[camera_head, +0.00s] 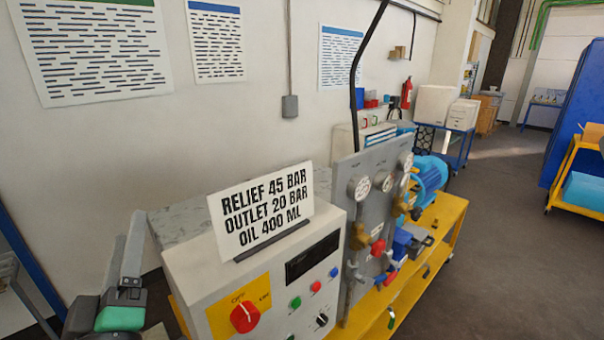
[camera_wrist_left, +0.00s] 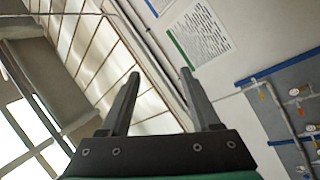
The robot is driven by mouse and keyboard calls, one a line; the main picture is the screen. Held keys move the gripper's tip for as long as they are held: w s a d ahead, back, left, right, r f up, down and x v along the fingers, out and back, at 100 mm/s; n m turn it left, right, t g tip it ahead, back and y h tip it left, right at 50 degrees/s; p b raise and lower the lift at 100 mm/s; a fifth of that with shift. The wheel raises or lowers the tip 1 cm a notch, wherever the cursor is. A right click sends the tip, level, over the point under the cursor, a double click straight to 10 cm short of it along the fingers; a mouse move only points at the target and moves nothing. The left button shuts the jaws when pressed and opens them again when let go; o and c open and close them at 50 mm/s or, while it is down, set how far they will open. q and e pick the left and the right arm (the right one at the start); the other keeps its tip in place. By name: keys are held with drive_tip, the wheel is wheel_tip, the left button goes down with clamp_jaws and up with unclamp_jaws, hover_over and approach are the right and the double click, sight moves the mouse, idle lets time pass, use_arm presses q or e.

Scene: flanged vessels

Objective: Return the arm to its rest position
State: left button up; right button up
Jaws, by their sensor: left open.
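My left gripper (camera_head: 129,226) is at the lower left of the head view, with its fingers pointing up. It is beside the left side of the grey control box (camera_head: 190,262), and I cannot tell how far apart they are. In the left wrist view its two dark fingers (camera_wrist_left: 160,73) are spread, with nothing between them. The wrist view looks up toward the wall and a window-like area. My right gripper is in neither view.
A sign (camera_head: 262,212) stands on the control box, which has a red knob (camera_head: 244,316). A grey gauge panel (camera_head: 368,215) and a blue motor (camera_head: 430,178) are on the yellow bench (camera_head: 447,216). Posters hang on the wall. Open floor (camera_head: 500,260) lies at the right.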

use_arm(q)
drive_tip(key=s+d+r+m+t+h, duration=0.4)
drive_tip(key=s+r+m+h, duration=0.15)
drive_tip(key=r+m, duration=0.2)
drive_tip(key=s+d+r+m+t+h, duration=0.4)
drive_tip(key=s+d+r+m+h, duration=0.15)
drive_tip(key=r, duration=0.35)
wheel_tip(320, 180, up, 26)
drive_tip(key=m+p, duration=0.2)
drive_tip(key=p, duration=2.3)
drive_tip(key=shift+a+f+g, duration=0.25)
drive_tip(key=shift+g, duration=0.05)
